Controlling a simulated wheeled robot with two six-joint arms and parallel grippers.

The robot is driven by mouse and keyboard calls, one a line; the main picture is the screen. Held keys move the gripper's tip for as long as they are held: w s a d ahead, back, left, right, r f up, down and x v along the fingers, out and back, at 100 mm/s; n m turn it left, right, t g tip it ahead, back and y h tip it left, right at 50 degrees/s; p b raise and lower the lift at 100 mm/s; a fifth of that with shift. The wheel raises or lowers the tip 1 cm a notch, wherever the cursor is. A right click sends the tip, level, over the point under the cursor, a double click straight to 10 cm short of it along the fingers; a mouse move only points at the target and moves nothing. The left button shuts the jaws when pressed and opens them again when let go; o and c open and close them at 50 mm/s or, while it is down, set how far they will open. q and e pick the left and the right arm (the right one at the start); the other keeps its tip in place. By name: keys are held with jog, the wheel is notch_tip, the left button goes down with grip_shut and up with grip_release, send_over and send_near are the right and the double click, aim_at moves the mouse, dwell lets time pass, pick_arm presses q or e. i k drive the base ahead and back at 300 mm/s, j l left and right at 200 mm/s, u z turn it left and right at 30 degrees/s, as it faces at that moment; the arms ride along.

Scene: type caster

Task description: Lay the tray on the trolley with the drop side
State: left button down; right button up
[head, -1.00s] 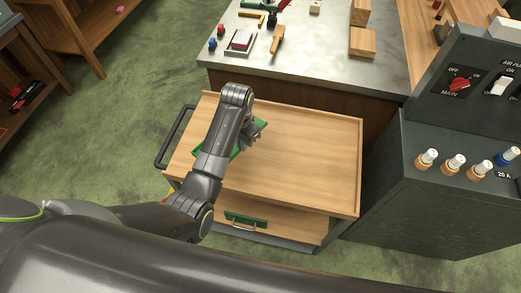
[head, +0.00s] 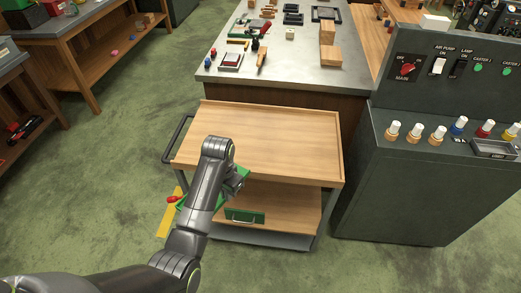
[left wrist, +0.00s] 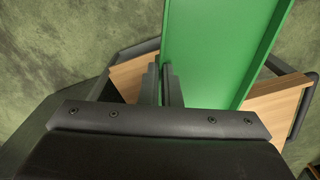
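A green tray (head: 240,180) is mostly hidden behind my left arm in the head view. It fills the upper right of the left wrist view (left wrist: 220,50). My left gripper (left wrist: 165,85) is closed on the tray's edge wall. In the head view the gripper (head: 235,178) is at the front edge of the wooden trolley (head: 280,130), whose top is bare with a low rim. I cannot tell the tray's height from this view. A green panel with a metal handle (head: 245,216) shows at the trolley's lower shelf. My right gripper is out of view.
A black push handle (head: 178,137) sticks out from the trolley's left. A workbench (head: 285,75) with tools and blocks stands behind it. A dark switch console (head: 430,150) stands to the right. A yellow strip (head: 168,217) and a red knob (head: 172,198) show near the trolley's left.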

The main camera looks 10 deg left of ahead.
aim_at(236, 145)
jog(key=i+j+z, duration=0.15)
jog(key=j+z, duration=0.3)
jog(key=j, duration=0.3)
jog(key=j+z, duration=0.45)
jog(key=j, duration=0.35)
jog(key=j+z, duration=0.45)
jog(key=j, duration=0.35)
jog(key=j+z, duration=0.35)
jog(key=j, duration=0.2)
jog(key=k+j+z, duration=0.1)
jog(key=j+z, duration=0.25)
jog(key=j, duration=0.25)
jog(key=k+j+z, duration=0.1)
jog(key=j+z, duration=0.25)
jog(key=j, duration=0.2)
